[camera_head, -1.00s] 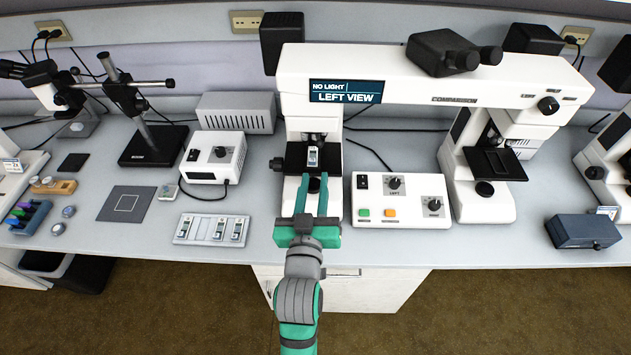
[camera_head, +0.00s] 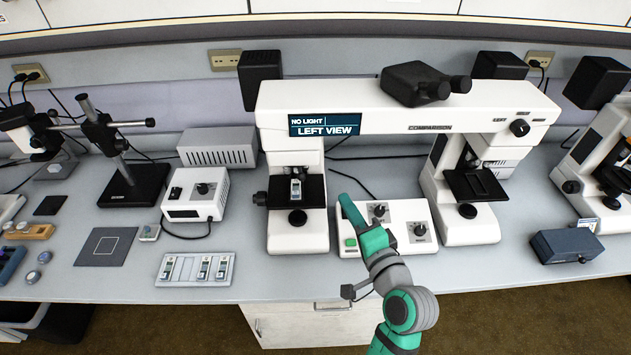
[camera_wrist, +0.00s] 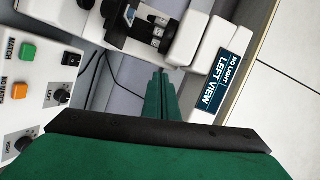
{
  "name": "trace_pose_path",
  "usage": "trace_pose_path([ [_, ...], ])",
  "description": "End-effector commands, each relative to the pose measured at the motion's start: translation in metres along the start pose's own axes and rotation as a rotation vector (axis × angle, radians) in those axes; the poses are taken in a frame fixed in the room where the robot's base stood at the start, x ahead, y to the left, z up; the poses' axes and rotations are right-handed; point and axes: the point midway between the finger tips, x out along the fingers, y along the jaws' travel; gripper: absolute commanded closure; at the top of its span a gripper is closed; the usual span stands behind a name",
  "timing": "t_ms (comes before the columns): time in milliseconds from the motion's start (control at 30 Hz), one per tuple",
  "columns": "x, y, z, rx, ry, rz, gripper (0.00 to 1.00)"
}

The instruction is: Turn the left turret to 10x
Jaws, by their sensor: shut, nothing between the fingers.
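The left microscope (camera_head: 297,225) of the white comparison bridge stands at mid-left, with a slide (camera_head: 295,188) on its black stage (camera_head: 312,190). Its turret shows only as a small dark area under the bridge in the head view. In the wrist view, dark objective parts with pale and blue bands (camera_wrist: 156,34) show at the top, beyond my fingertips. The magnification marks are too small to read. My gripper (camera_head: 344,199) is shut and empty, just right of the left stage and over the control box. Its green fingers also show in the wrist view (camera_wrist: 160,76), apart from the objectives.
The display (camera_head: 324,125) reads "NO LIGHT" and "LEFT VIEW". The control box (camera_head: 410,212) with knobs and buttons lies under my arm. The right microscope (camera_head: 468,205) stands to its right. A slide tray (camera_head: 195,269) lies at front left.

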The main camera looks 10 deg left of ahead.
Motion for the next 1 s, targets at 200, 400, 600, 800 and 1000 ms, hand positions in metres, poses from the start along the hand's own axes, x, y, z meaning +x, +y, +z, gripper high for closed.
trace_pose_path([
  [200, 0.003, -0.004, -0.005, 0.048, -0.015, -0.017, 1.00],
  [400, 0.034, -0.005, -0.002, 0.045, -0.019, -0.017, 1.00],
  [600, 0.073, -0.006, 0.001, 0.044, -0.022, -0.017, 1.00],
  [800, 0.101, -0.006, 0.011, 0.044, -0.023, -0.016, 1.00],
  [1000, 0.104, -0.007, 0.032, 0.043, -0.020, -0.016, 1.00],
])
